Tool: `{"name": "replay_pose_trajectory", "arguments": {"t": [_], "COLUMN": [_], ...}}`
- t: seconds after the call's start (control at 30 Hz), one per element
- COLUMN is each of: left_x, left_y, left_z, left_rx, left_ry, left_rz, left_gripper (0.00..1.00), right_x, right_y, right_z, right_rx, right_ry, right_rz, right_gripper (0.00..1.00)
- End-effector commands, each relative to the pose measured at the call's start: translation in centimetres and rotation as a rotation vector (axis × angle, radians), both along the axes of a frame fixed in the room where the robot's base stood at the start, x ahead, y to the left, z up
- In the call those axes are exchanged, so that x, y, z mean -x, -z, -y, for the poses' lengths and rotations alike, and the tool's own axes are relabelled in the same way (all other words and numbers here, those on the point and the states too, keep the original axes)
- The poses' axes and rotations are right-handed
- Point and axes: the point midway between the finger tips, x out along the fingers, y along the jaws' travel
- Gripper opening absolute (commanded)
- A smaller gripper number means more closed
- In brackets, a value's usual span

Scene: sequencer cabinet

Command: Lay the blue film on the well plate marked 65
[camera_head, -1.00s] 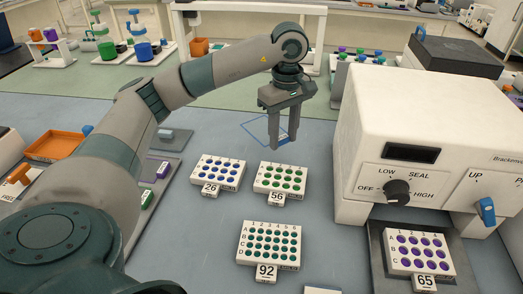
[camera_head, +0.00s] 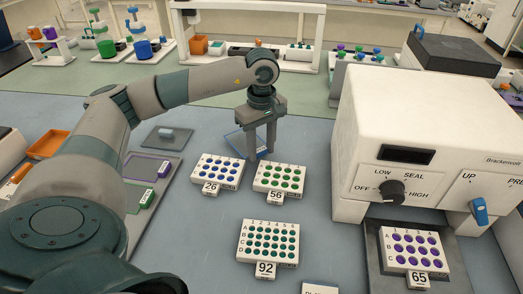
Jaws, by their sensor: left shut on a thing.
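The blue film (camera_head: 237,145) is a thin, clear sheet with a blue edge. My left gripper (camera_head: 261,152) is shut on it at its right side, behind the well plates marked 26 and 56; the fingers hide part of it. The well plate marked 65 (camera_head: 412,251), white with purple wells, sits at the lower right on the dark tray (camera_head: 376,262) in front of the white sealing machine (camera_head: 425,145). Nothing lies on its wells. My left gripper is far to the left of and behind this plate. My right gripper is not in view.
Plates marked 26 (camera_head: 217,172), 56 (camera_head: 280,179) and 92 (camera_head: 268,243) stand on the blue-grey bench. The machine has a dark knob (camera_head: 391,192) and a blue lever (camera_head: 479,212). Bare bench lies between plate 92 and the machine.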

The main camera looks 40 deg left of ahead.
Motion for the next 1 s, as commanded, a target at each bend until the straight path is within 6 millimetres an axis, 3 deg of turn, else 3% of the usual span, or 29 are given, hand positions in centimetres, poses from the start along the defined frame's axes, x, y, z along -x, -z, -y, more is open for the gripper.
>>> {"name": "replay_pose_trajectory", "arguments": {"t": [0.2, 0.57, 0.6, 0.63, 1.0], "left_x": [0.0, 0.0, 0.0, 0.0, 0.0], "left_y": [1.8, 2.2, 2.1, 2.1, 1.9], "left_z": [0.0, 0.0, 0.0, 0.0, 0.0], "left_rx": [0.001, 0.001, 0.001, 0.001, 0.000], "left_ry": [-0.001, 0.000, -0.001, 0.000, -0.001], "left_rz": [-0.001, 0.001, 0.001, 0.001, 0.001], "left_gripper": [0.14, 0.14, 0.43, 0.46, 0.46], "right_x": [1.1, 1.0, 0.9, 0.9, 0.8], "right_y": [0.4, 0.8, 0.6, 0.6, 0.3], "right_z": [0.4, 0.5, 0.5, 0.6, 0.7], "right_rx": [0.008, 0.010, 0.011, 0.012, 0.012], "right_ry": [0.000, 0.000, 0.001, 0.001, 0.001], "right_rz": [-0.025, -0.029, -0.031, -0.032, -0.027], "right_gripper": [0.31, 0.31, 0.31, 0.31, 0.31]}}
